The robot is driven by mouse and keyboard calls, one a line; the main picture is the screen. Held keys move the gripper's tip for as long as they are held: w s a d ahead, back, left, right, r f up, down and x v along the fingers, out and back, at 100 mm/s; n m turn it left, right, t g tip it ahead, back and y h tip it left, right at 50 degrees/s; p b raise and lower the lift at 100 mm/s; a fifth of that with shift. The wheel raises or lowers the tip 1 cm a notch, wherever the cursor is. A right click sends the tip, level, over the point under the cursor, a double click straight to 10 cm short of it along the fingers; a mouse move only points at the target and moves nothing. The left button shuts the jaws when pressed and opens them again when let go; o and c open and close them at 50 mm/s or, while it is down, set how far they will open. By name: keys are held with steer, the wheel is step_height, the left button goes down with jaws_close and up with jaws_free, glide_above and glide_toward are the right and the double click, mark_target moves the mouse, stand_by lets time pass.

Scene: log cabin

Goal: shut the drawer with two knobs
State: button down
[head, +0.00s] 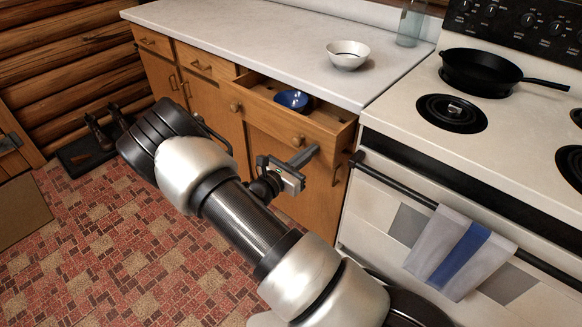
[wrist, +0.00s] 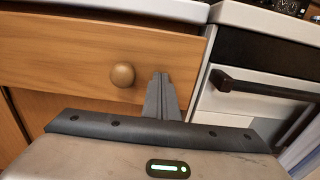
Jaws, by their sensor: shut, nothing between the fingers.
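The wooden drawer with two round knobs (head: 266,122) stands open under the counter in the head view, with a blue bowl (head: 294,99) inside. Its front (wrist: 70,55) fills the upper left of the wrist view, where one knob (wrist: 122,75) shows; the other knob is out of that view. My gripper (head: 314,151) is shut and empty, in front of the drawer's right end. In the wrist view its fingertips (wrist: 161,77) overlap the front just right of the knob. I cannot tell whether they touch the wood.
The white stove (head: 400,185) stands close on the right, with a dark handle bar (head: 395,185) and a striped towel (head: 460,252). A white bowl (head: 347,56) sits on the counter (head: 250,35) above the drawer. The tiled floor (head: 100,240) at left is mostly clear.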

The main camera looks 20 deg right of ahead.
steer(key=x, duration=1.2)
steer(key=shift+b, duration=0.35)
steer(key=shift+w+d+r, duration=0.1)
steer(key=shift+r, duration=0.05)
